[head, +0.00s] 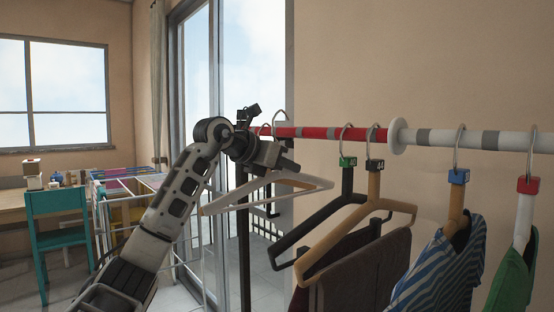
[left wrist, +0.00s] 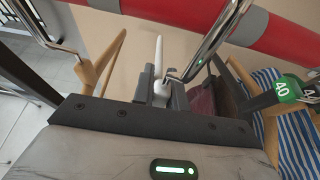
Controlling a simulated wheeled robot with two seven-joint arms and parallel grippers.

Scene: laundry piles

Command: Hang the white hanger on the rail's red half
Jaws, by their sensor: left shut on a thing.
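The white hanger (head: 318,183) hangs level below my left gripper (head: 284,160), which is shut on it near its neck. In the left wrist view the white hanger (left wrist: 158,52) shows edge-on beyond the fingers (left wrist: 168,90), with a metal hook rising beside it. The rail's red half (head: 325,132) is the left part, with grey bands, ending at a white disc (head: 398,137). The hook top is close to the red rail; I cannot tell whether it is over it. My right gripper is not in view.
The white half (head: 505,141) holds a striped shirt (head: 440,265) and a green garment (head: 515,270). Another wooden hanger (left wrist: 100,62) is close left in the wrist view.

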